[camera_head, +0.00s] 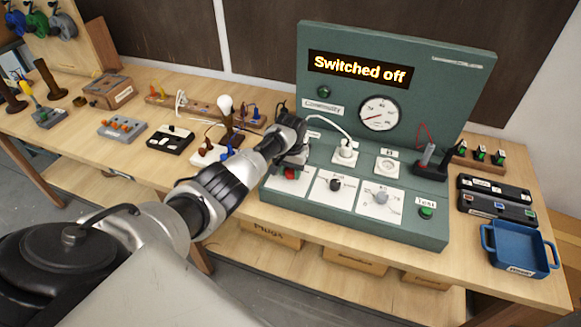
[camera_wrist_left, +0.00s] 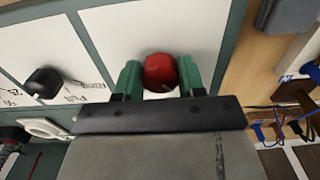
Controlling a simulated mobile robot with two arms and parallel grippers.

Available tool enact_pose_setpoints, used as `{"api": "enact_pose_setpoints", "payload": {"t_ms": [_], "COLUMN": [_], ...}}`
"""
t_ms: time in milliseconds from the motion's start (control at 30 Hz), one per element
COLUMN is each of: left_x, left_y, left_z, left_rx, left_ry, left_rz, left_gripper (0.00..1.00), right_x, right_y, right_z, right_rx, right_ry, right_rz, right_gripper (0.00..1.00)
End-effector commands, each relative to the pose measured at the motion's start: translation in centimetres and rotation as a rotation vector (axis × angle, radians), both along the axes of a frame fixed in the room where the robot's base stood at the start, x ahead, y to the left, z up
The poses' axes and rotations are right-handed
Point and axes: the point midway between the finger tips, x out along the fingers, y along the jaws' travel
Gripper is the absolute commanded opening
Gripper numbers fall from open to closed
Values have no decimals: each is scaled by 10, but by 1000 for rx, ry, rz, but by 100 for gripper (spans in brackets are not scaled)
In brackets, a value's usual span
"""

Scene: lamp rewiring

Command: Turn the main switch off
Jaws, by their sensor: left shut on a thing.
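The main switch, a red knob (camera_wrist_left: 160,72), sits on a white plate at the left end of the green test panel (camera_head: 400,232). In the head view the red knob (camera_head: 291,174) is partly hidden by my left gripper (camera_head: 293,160). In the left wrist view the green fingers of my left gripper (camera_wrist_left: 158,80) are on either side of the knob, closed on it. The panel's display (camera_head: 360,69) reads "Switched off" in lit letters. My right gripper does not show.
To the right of the knob are a black knob (camera_head: 336,184), a grey knob (camera_head: 381,196) and a green test button (camera_head: 427,212). A white plug with a cord (camera_head: 345,150) stands in a socket behind. A blue tray (camera_head: 520,250) lies at the right.

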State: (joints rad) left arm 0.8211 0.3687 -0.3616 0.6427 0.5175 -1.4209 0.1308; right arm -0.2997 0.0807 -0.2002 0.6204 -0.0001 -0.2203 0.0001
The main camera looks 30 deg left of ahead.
Motion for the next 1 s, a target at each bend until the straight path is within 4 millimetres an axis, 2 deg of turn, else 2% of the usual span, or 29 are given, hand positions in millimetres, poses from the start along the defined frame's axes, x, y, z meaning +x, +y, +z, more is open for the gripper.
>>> {"api": "enact_pose_setpoints", "payload": {"t_ms": [333, 833, 867, 1000], "left_x": [1, 2, 2, 1], "left_y": [0, 0, 0, 0], "left_z": [2, 2, 2, 1], "left_rx": [1, 1, 1, 1], "left_ry": [-4, -6, -6, -5], "left_rz": [125, 143, 143, 142], "left_gripper": [16, 16, 41, 62], "right_x": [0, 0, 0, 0], "right_y": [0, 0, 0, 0], "right_z": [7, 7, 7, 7], "right_rx": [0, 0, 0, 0], "right_ry": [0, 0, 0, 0], "right_rz": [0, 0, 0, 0], "right_gripper": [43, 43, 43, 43]}}
